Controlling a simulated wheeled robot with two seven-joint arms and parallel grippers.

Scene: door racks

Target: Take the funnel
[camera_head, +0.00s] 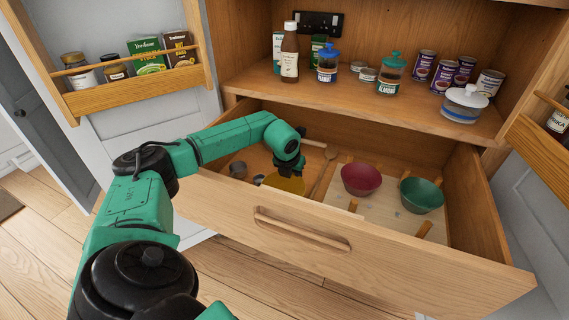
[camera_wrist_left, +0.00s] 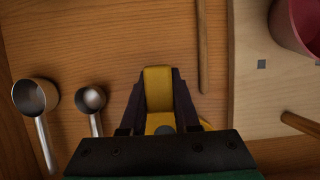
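The yellow funnel (camera_head: 287,185) lies low in the open drawer, left of the wooden spoon. My left gripper (camera_head: 290,168) reaches down into the drawer from above, right over it. In the left wrist view, a yellow part of the funnel (camera_wrist_left: 158,90) fills the space between the two dark fingers of my left gripper (camera_wrist_left: 159,85), which press close on both its sides. More yellow shows below, behind the gripper's dark body, which hides much of the funnel. My right gripper is in neither view.
The drawer front (camera_head: 340,240) stands below the arm. Two metal measuring cups (camera_wrist_left: 35,97) lie left of the gripper. A wooden spoon (camera_head: 324,172), red bowl (camera_head: 361,179) and green bowl (camera_head: 421,195) are to the right. Jars and cans stand on the shelf (camera_head: 330,95) behind.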

